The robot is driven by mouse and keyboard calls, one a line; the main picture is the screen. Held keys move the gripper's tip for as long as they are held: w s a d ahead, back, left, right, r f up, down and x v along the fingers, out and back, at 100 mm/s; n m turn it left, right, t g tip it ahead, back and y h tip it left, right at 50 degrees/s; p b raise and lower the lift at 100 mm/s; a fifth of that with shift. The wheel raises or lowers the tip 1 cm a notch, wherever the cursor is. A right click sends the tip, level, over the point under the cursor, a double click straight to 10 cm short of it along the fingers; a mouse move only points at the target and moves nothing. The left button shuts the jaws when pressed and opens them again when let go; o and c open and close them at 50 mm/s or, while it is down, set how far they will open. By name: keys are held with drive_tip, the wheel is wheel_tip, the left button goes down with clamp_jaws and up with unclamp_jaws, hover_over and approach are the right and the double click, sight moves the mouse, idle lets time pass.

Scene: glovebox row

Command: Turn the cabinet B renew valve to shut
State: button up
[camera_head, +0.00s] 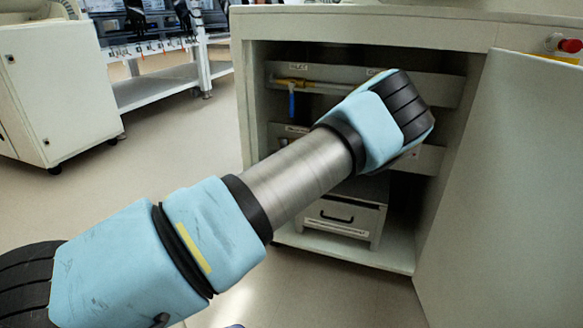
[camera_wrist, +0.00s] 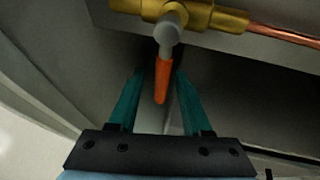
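A brass valve (camera_wrist: 200,15) with a grey hub and an orange lever handle (camera_wrist: 162,80) shows in the wrist view. The handle hangs nearly straight down, across the line of the pipe. My gripper (camera_wrist: 160,73) is open, with one teal finger on each side of the handle and a visible gap on both sides. In the head view my arm reaches into the open cabinet (camera_head: 365,30) and hides my gripper and the orange handle. No readable label shows which valve this is.
A blue valve handle (camera_head: 291,103) hangs from the upper panel (camera_head: 345,73) inside the cabinet. A drawer box (camera_head: 345,215) stands on the cabinet floor. The open door (camera_head: 505,180) stands to the right of my arm. A red knob (camera_head: 571,45) is at upper right.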

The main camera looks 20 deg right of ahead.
drive_tip(key=p+v, duration=0.3)
drive_tip(key=v, duration=0.8)
drive_tip(key=shift+w, duration=0.1)
idle(0.5)
drive_tip(key=a+n+g+y, duration=0.4)
drive_tip(key=a+n+y, duration=0.3)
drive_tip(key=a+n, duration=1.35)
drive_tip(key=s+a+r+n+g+p, duration=0.1)
drive_tip(key=s+a+r+n+g, duration=0.5)
drive_tip(key=s+a+r+n, duration=1.1)
wheel_tip(320, 180, up, 35)
drive_tip(key=w+d+n+p, duration=0.1)
drive_tip(key=d+n+p, duration=0.1)
drive_tip(key=p, duration=3.6)
drive_tip(key=shift+w+d+f+n, duration=0.2)
drive_tip(key=shift+d+n, duration=0.15)
drive_tip(key=shift+n, duration=0.5)
